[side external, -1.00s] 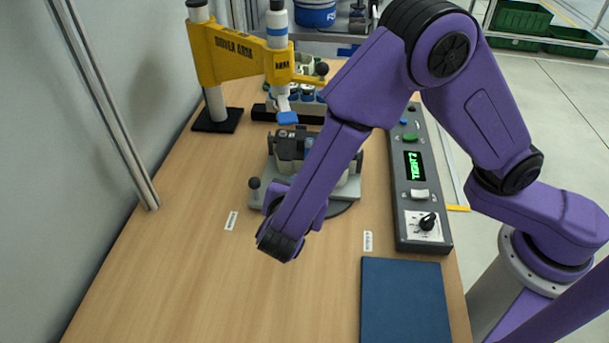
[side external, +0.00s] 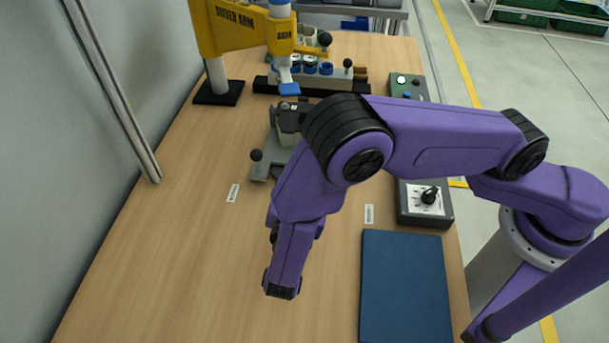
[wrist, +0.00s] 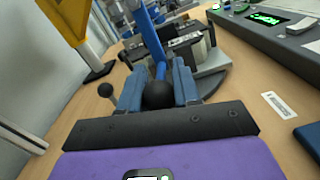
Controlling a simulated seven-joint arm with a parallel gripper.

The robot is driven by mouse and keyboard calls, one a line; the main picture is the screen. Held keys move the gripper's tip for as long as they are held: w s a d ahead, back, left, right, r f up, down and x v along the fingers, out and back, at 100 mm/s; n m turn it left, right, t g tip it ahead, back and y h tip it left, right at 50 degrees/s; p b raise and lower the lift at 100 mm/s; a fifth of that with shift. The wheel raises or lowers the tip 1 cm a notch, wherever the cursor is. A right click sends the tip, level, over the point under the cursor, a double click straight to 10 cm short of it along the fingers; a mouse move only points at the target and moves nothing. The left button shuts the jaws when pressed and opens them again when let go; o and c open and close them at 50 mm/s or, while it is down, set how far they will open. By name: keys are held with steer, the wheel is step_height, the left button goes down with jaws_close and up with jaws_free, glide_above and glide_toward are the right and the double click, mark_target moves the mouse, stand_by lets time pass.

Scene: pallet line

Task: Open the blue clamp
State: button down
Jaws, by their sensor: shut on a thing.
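In the wrist view, the blue clamp shows as a blue lever (wrist: 151,36) with a black ball knob (wrist: 157,95) at its near end. My gripper (wrist: 158,78) has its two blue-grey fingers closed on either side of this knob. The lever runs from the knob away toward the grey fixture (wrist: 212,61). In the side view, part of the fixture (side external: 259,173) shows, but my arm hides the lever, the knob and my fingers. How far the clamp is open cannot be told.
A yellow driver arm (side external: 228,22) stands at the back left, its blue tip near the fixture. A rack (side external: 345,78) is behind. The control panel (side external: 412,216) and a blue mat (side external: 405,285) are on the right. The front left of the bench is clear.

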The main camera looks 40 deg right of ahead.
steer(key=shift+f, duration=0.2)
steer(key=c, duration=0.9)
jaws_free()
steer(key=shift+o, duration=0.2)
steer(key=v, duration=1.7)
steer(key=shift+s+a, duration=0.1)
steer(key=shift+s, duration=0.1)
